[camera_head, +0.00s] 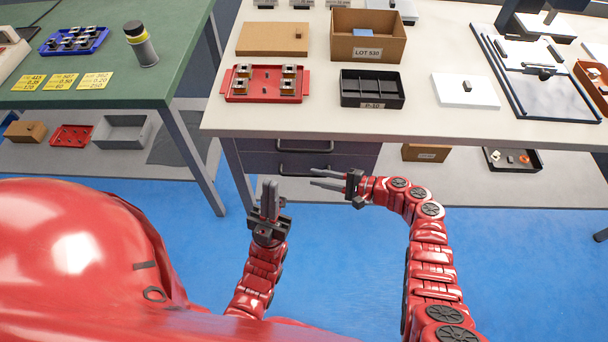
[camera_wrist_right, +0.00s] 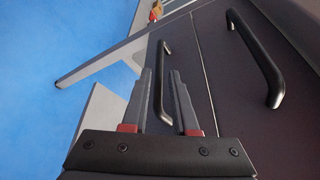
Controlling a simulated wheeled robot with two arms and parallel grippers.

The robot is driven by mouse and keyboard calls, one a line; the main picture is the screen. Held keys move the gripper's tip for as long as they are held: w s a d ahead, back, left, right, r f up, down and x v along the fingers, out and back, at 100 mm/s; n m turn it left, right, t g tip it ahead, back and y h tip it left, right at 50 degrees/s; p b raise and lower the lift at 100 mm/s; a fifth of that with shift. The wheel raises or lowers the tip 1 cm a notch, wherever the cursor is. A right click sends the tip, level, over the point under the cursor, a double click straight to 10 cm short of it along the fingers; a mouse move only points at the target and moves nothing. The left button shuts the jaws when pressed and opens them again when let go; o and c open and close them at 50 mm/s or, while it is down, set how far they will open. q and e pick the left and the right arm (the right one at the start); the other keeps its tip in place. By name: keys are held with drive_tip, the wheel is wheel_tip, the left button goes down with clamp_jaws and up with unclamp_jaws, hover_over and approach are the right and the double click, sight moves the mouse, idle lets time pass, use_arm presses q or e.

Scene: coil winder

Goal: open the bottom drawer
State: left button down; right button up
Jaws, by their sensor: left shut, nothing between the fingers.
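The dark drawer unit (camera_head: 345,160) stands under the white table, its visible drawers flush. Its upper handle (camera_head: 305,148) and bottom drawer handle (camera_head: 303,172) show in the head view. My right gripper (camera_head: 312,178) is open, its fingers pointing left near the bottom handle. In the right wrist view, the bottom handle (camera_wrist_right: 161,105) appears between the open fingers (camera_wrist_right: 162,73); contact cannot be told. The upper handle (camera_wrist_right: 257,57) lies to the right there. My left gripper (camera_head: 269,184) is shut and empty, pointing up in the picture, left of the right gripper.
The white table (camera_head: 420,125) carries a red tray (camera_head: 265,97), a black divided bin (camera_head: 372,103) and a cardboard box (camera_head: 368,50). A table leg (camera_head: 238,175) stands left of the drawers. A cardboard box (camera_head: 425,152) sits right of them. The blue floor (camera_head: 345,260) in front is clear.

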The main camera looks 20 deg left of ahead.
sight(309, 176)
drive_tip(key=x, duration=0.5)
drive_tip(key=shift+f+b, duration=0.15)
drive_tip(key=shift+b, duration=0.2)
clamp_jaws()
idle(1.1)
